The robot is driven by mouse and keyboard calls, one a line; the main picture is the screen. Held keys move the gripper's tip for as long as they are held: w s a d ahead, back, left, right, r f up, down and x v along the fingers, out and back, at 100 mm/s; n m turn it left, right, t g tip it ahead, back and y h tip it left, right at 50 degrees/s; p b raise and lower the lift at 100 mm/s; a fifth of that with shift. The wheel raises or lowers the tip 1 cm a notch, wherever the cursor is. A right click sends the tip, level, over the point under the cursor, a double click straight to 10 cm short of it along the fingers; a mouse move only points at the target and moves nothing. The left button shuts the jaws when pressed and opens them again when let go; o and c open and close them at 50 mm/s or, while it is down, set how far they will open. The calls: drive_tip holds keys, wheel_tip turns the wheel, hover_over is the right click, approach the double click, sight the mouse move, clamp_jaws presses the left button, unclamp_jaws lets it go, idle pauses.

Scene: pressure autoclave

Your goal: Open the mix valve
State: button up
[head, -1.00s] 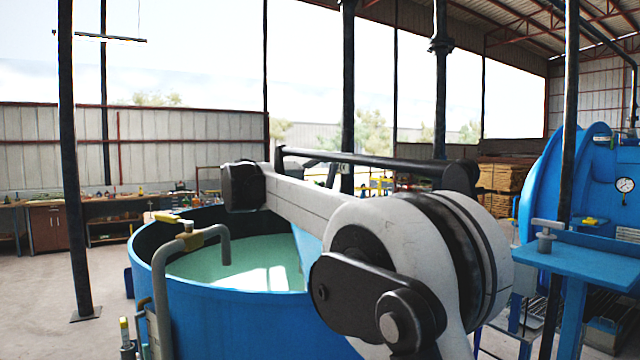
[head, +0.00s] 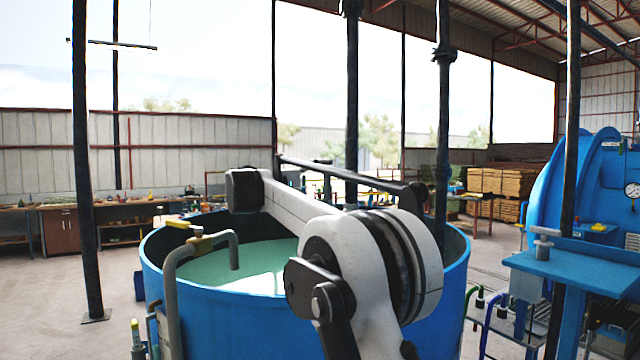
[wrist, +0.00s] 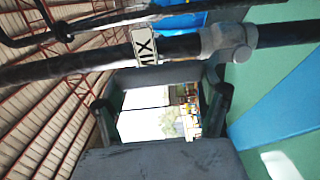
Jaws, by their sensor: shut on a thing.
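In the wrist view a dark pipe runs across the top and carries a white tag (wrist: 145,45) reading MIX. A grey valve body, the mix valve (wrist: 228,42), sits on this pipe just right of the tag. My gripper (wrist: 160,82) reaches up from the bottom, its two dark fingers at either side of a grey bar just below the pipe. I take this bar to be the valve's handle; the grip contact is partly hidden. In the head view my arm covers the area, and neither gripper nor valve can be made out.
A large round blue tank (head: 215,310) of green liquid stands beneath my arm, with a grey bent pipe (head: 172,300) over its rim. A blue table (head: 590,268) and a blue autoclave (head: 590,190) are at right. Dark posts stand around. Floor at left is clear.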

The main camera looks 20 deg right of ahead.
drive_tip(key=o, duration=1.7)
drive_tip(key=shift+c, duration=0.2)
drive_tip(key=shift+a, duration=0.1)
drive_tip(key=s+a, duration=0.1)
drive_tip(key=a, duration=1)
drive_tip(key=shift+s+a, duration=0.15)
drive_tip(key=shift+a, duration=0.25)
